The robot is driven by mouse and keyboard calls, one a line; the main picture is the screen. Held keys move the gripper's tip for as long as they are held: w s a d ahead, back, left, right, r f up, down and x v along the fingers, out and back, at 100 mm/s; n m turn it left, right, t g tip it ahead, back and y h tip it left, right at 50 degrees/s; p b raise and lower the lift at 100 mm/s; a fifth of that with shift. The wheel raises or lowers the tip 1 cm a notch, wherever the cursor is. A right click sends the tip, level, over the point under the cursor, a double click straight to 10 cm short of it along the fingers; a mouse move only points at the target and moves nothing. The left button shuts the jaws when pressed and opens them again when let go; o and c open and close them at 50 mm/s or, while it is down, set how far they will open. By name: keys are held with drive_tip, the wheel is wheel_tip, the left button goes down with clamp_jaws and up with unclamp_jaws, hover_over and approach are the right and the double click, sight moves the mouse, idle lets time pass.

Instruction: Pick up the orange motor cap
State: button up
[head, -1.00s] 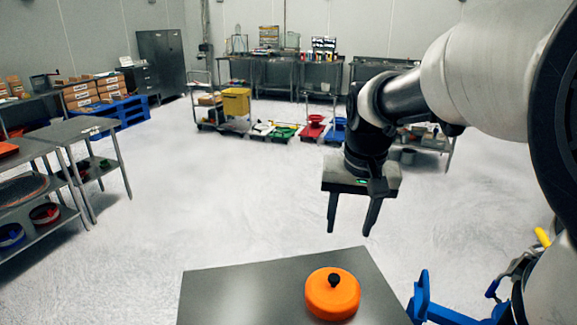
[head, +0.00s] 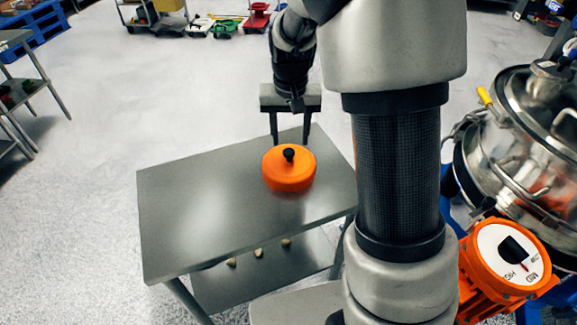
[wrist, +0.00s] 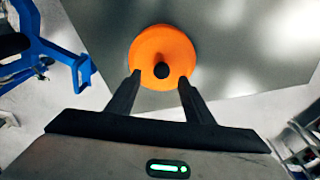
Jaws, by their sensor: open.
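The orange motor cap (head: 283,174) is a round, shallow orange cap with a black knob on top. It sits flat on a grey metal table (head: 200,215), near the far right part of the top. My gripper (head: 290,140) is open and empty, with its fingers pointing down just beyond the cap in the head view. In the wrist view the cap (wrist: 165,45) lies past the fingertips, and its black knob lines up between the two fingers of my gripper (wrist: 160,82). I cannot tell the exact height of the fingertips above the table.
A steel sifter vessel (head: 525,150) and an orange motor housing with a white dial (head: 508,258) stand at the right. A lower shelf (head: 265,275) under the table holds several small pale pieces. Carts and bins are far back. The table's left half is bare.

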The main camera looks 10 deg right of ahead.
sight(289, 151)
drive_tip(key=shift+w+a+f+b, duration=0.15)
drive_tip(key=shift+w+f, duration=0.15)
drive_tip(key=shift+f, duration=1.05)
drive_tip(key=shift+w+d+f+b, duration=0.15)
drive_tip(key=shift+w+f, duration=0.15)
drive_tip(key=shift+f, duration=1)
drive_tip(key=shift+a, duration=0.1)
clamp_jaws()
